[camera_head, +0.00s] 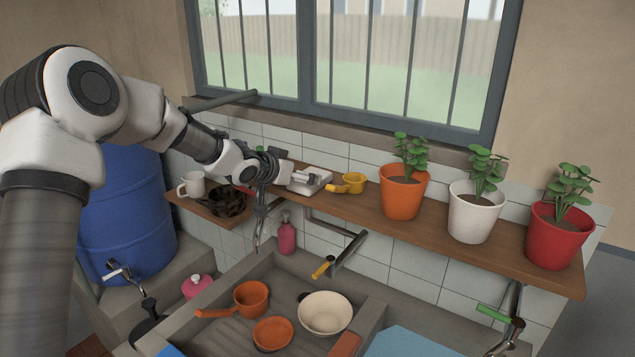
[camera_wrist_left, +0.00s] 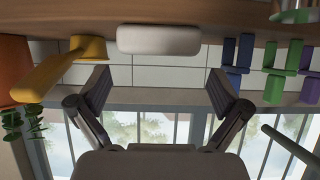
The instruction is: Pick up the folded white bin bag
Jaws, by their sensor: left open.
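The folded white bin bag (camera_head: 317,183) lies on the wooden shelf, beside the yellow ladle-like cup. In the left wrist view, which looks upside down, a rounded white block, the bag (camera_wrist_left: 158,40), lies on the shelf, centred between my fingers and beyond their tips. My left gripper (camera_head: 288,176) reaches the shelf from the left, close beside the bag and partly covering it. In the wrist view the left gripper (camera_wrist_left: 160,88) is open, with wide-spread fingers and nothing between them. I see no contact with the bag. My right gripper is not in view.
The yellow cup (camera_head: 354,183) stands close right of the bag. Orange (camera_head: 402,196), white (camera_head: 474,217) and red (camera_head: 554,240) plant pots stand farther right. A white mug (camera_head: 191,185) and dark basket (camera_head: 228,202) stand left. Window bars rise behind; the sink with bowls lies below.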

